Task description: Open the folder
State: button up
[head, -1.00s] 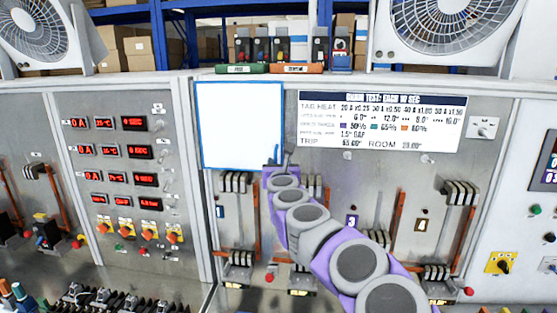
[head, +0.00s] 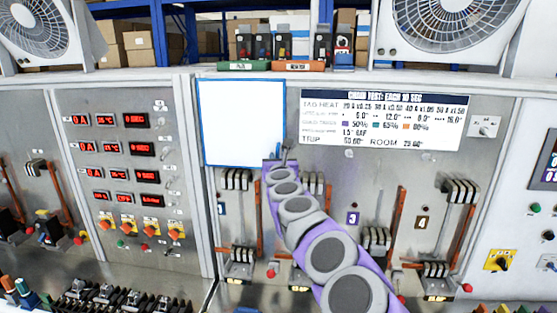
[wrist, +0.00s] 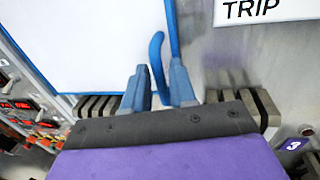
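The folder (head: 241,121) is a blank white panel with a blue border, closed and upright on the grey cabinet front. It also fills the upper left of the wrist view (wrist: 85,40). A curved blue tab (wrist: 156,56) stands by its right edge, near the lower corner. My gripper (head: 283,160) is at that lower right corner in the head view. In the wrist view its two blue-grey fingers (wrist: 158,88) are apart, with the lower end of the tab between them. I cannot tell whether they touch the tab. My arm hides part of the cabinet below.
A test chart (head: 383,120) is fixed right of the folder. Breaker levers (head: 376,240) and orange bars stick out below. A panel of red displays (head: 140,148) stands left, past a vertical post.

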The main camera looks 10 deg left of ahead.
jog(key=shift+a, duration=0.25)
jog(key=c, duration=0.3)
grip_shut()
jog(key=shift+d, duration=0.15)
jog(key=shift+s, duration=0.15)
